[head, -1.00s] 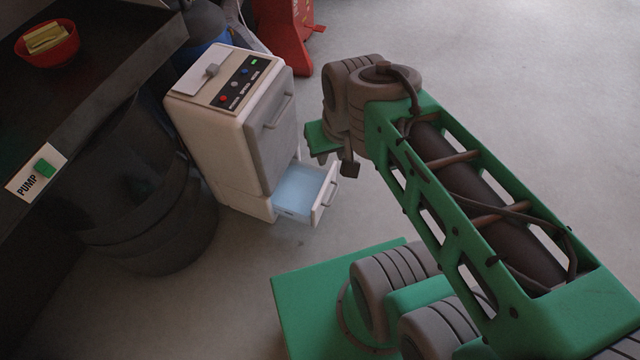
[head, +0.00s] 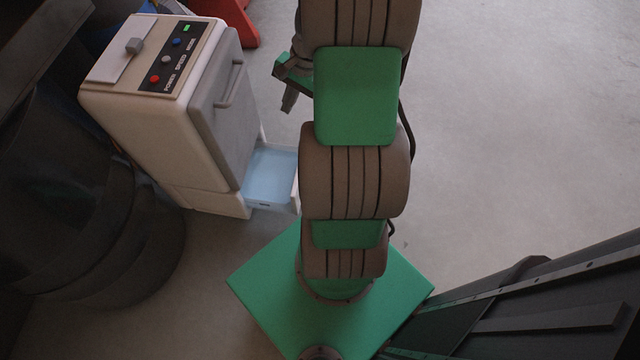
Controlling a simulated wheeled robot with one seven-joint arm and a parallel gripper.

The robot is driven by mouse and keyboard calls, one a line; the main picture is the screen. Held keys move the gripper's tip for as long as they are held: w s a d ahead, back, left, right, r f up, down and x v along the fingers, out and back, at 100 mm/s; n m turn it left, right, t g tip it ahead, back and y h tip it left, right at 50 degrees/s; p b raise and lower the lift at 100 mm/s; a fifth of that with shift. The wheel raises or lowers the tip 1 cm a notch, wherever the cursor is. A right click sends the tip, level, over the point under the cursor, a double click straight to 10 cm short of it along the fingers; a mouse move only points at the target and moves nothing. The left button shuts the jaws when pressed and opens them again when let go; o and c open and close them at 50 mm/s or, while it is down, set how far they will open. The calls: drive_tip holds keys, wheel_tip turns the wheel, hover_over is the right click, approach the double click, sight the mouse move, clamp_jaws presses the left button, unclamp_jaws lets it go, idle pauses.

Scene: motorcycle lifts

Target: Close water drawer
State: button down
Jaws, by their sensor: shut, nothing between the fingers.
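The water drawer (head: 270,176) is a shallow tray with a light blue inside, low on the front of a cream machine (head: 150,120). It is pulled out, and its front end is partly hidden behind my arm. Above it is a grey door (head: 222,110) with a handle, which looks shut. My gripper (head: 288,103) shows small at the left of my arm, above and a little right of the drawer in the picture. It is shut and empty, and appears apart from the drawer.
A dark round barrel (head: 90,220) stands left of the machine. A red stand (head: 228,18) is behind it. A dark metal structure (head: 540,305) fills the lower right. The floor (head: 500,120) at right is clear.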

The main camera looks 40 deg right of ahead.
drive_tip(key=s+d+f+m+t+y+b, duration=0.15)
drive_tip(key=s+d+f+m+b, duration=0.3)
drive_tip(key=f, duration=0.75)
drive_tip(key=s+d+f+m+t+b, duration=0.25)
drive_tip(key=s+d+f+m, duration=0.2)
drive_tip(key=f, duration=0.75)
drive_tip(key=s+d+f+m+t+y+b, duration=0.1)
drive_tip(key=s+d+f+m+b, duration=0.35)
drive_tip(key=f, duration=0.75)
drive_tip(key=w+a+f+m+b, duration=0.1)
drive_tip(key=w+a+f+b, duration=0.3)
drive_tip(key=w+f, duration=0.3)
drive_tip(key=w+a, duration=0.1)
drive_tip(key=w, duration=0.1)
drive_tip(key=shift+w+a+f, duration=0.2)
drive_tip(key=shift+w, duration=0.2)
